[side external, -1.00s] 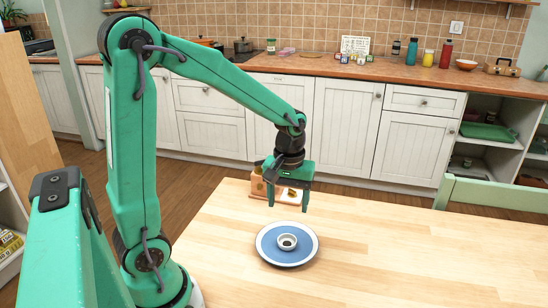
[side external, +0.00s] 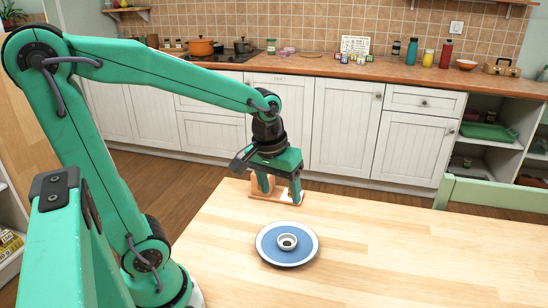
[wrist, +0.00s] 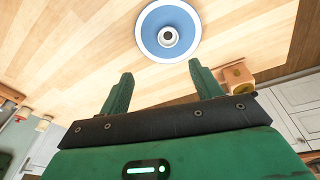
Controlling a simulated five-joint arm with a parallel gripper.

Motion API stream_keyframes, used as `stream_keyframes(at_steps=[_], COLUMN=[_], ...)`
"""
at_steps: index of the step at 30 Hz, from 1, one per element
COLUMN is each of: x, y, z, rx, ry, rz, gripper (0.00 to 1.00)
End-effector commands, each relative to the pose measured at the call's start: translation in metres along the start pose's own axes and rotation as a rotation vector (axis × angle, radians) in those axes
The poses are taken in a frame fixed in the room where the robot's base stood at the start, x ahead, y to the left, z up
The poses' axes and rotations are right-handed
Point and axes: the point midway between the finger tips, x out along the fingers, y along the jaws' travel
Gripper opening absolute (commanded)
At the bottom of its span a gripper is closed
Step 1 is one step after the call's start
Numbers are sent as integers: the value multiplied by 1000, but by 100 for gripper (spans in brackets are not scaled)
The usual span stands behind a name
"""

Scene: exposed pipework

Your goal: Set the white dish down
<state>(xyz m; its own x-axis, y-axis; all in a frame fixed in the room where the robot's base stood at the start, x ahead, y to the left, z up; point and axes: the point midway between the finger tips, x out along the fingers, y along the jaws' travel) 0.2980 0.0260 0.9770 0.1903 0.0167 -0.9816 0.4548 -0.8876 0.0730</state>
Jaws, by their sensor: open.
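The small white dish (side external: 287,242) sits upright in the middle of a blue plate with a white rim (side external: 269,243), on the wooden table. In the wrist view the dish (wrist: 168,37) shows a dark inside, on the blue plate (wrist: 150,28). My gripper (side external: 279,196) is open and empty, above the table and behind the plate, clear of both. In the wrist view the two green fingers of my gripper (wrist: 161,69) stand apart with nothing between them, and the dish lies beyond the tips.
A small wooden holder (wrist: 237,79) stands on the table near my gripper; in the side view my fingers partly hide it (side external: 277,188). The table (side external: 400,250) is clear to the right of the plate. A green chair back (side external: 495,194) is at the far right edge.

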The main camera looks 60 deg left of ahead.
Motion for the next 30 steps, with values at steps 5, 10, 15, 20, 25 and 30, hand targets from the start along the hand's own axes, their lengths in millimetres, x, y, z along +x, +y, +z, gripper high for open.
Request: stream_keyframes(at_steps=[5, 10, 15, 20, 25, 30], x=[-26, -45, -58, -64, -65, -65], y=[0, -2, -4, -6, -6, -6], z=[20, 39, 55, 64, 68, 67], rx=[140, 274, 387, 453, 475, 475], ry=[87, 168, 240, 279, 291, 291], rz=[37, 63, 80, 87, 88, 88], gripper=[64, 64, 64, 64, 64, 64])
